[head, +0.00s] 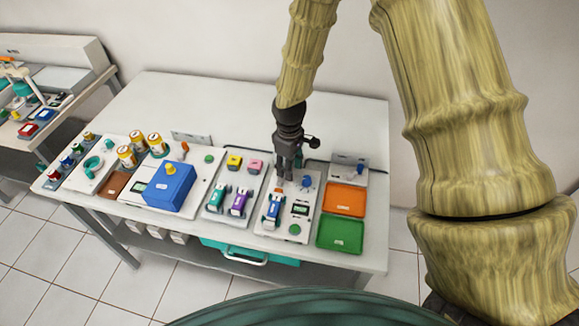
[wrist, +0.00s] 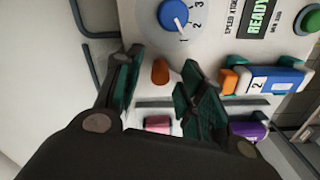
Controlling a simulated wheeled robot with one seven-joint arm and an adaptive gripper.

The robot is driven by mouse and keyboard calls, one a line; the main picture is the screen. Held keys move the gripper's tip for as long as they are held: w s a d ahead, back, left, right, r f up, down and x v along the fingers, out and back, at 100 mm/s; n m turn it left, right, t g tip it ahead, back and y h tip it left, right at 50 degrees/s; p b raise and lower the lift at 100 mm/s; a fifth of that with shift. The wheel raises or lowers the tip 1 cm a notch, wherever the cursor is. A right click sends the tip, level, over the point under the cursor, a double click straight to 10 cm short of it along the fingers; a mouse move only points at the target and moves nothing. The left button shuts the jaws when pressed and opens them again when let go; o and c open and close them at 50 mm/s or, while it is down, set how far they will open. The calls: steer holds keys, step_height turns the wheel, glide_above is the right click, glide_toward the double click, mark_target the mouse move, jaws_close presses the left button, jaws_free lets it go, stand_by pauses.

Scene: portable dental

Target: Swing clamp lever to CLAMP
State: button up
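The orange lever end (wrist: 160,71) shows in the wrist view between my fingertips, with visible space on both sides. I take it for the clamp lever; no CLAMP marking is readable. My gripper (wrist: 162,60) is open and empty, pointing down over the white test panel (wrist: 222,52). In the head view my gripper (head: 286,178) hangs over the panel's upper left, and the lever is mostly hidden there. A blue car-shaped piece labelled 2 (wrist: 268,80) lies beside the right finger, with an orange block (wrist: 228,80) at its end. It also shows in the head view (head: 272,208).
The panel has a blue dial (wrist: 173,15), a READY display (wrist: 262,15) and a green button (head: 294,229). Orange (head: 345,199) and green (head: 340,233) trays stand to the right. Teal and purple pieces and a blue box (head: 170,187) are left. The table's back is mostly clear.

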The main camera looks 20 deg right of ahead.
step_height(320, 180, up, 12)
steer(key=shift+f, duration=0.25)
stand_by(0.3)
steer(key=shift+r, duration=0.1)
stand_by(0.3)
